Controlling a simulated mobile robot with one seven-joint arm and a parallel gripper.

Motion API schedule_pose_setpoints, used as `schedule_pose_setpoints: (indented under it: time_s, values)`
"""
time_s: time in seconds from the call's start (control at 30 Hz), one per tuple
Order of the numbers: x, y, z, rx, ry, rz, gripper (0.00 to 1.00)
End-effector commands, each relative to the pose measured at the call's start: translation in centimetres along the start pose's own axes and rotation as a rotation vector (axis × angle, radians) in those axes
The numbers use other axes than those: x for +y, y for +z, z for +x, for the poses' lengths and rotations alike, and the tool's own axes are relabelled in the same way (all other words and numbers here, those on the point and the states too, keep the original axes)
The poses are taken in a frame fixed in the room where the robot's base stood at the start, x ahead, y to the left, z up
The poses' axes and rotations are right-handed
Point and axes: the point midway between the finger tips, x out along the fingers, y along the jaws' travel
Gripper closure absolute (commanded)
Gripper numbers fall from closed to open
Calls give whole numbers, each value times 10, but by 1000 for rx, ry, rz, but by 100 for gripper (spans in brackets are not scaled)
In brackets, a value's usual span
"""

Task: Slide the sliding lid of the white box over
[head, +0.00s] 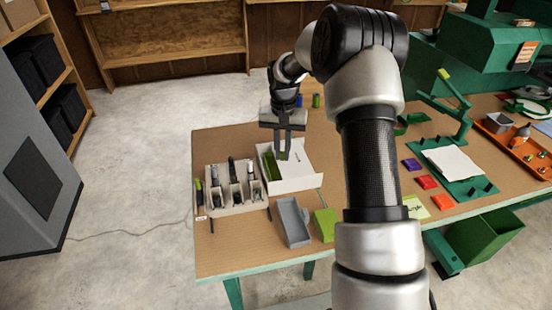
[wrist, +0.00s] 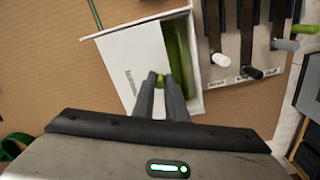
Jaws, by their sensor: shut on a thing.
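The white box (head: 292,184) stands on the workbench in the head view, and it also shows in the wrist view (wrist: 194,101). Its white sliding lid (wrist: 125,60), with small dark lettering, lies over part of the top. An uncovered strip along one side shows something green inside (wrist: 178,45). My gripper (head: 284,154) reaches down over the box from behind. In the wrist view its fingertips (wrist: 160,78) are closed on a small green knob (wrist: 160,84) at the lid. The fingers hide most of the knob.
A rack with several dark tools (head: 234,188) stands close to the left of the box. A grey tray (head: 292,222) and a green block (head: 325,224) lie in front. Red and purple pieces and a green stand (head: 455,165) are to the right, beyond my arm.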

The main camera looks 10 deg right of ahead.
Motion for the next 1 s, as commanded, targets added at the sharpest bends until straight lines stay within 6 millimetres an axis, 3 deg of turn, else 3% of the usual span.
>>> schedule_pose_setpoints:
  time_s: [0.7, 1.0]
  values:
    - [40, -16, 0, -2, 1, 2, 100]
    - [46, -18, 1, -2, 1, 0, 100]
